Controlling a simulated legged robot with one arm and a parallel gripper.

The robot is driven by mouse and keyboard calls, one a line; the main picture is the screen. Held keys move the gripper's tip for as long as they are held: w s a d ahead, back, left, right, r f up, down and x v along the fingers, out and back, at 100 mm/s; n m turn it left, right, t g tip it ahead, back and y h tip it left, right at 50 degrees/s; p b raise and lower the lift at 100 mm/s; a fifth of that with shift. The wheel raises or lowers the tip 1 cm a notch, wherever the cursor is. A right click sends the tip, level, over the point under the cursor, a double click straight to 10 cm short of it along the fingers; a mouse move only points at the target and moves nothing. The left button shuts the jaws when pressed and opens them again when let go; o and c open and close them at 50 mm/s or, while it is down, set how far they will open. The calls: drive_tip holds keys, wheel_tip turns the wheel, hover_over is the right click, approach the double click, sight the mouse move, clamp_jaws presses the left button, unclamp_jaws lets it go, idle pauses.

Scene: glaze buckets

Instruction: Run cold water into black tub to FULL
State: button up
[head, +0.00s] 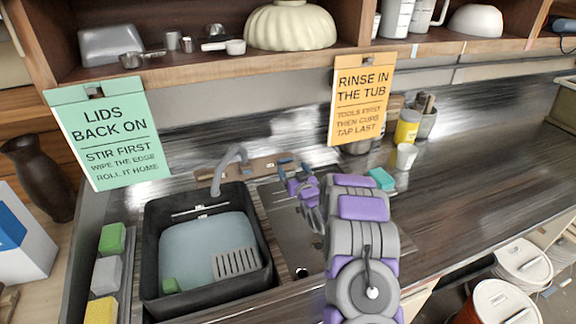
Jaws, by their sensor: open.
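The black tub (153,265) stands in the sink at lower left and holds pale blue water (205,243). White marks (202,211) on its inner back wall show above the water; their lettering is too small to read. The grey curved spout (232,158) hangs over the tub's back edge. No stream from it can be made out. My gripper (308,195), with purple parts, is open to the right of the spout. A small blue part (286,161) shows just behind it; contact with it cannot be told. My arm hides some of this area.
A grey slotted piece (236,262) and a green block (171,286) are in the tub. Sponges (107,274) line the left side. Two signs (101,134) (362,100) hang from the shelf. A white cup (404,156) and yellow jar (407,127) stand right.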

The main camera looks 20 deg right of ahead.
sight(287, 161)
drive_tip(key=w, duration=0.2)
drive_tip(key=w+a+b, duration=0.1)
drive_tip(key=w, duration=0.1)
drive_tip(key=shift+w, duration=0.4)
drive_tip(key=shift+w+d, duration=0.1)
drive_tip(key=shift+w, duration=0.2)
drive_tip(key=shift+d, duration=0.2)
drive_tip(key=shift+c, duration=0.3)
drive_tip(key=shift+a, duration=0.1)
drive_tip(key=c, duration=1)
drive_tip(key=shift+r, duration=0.1)
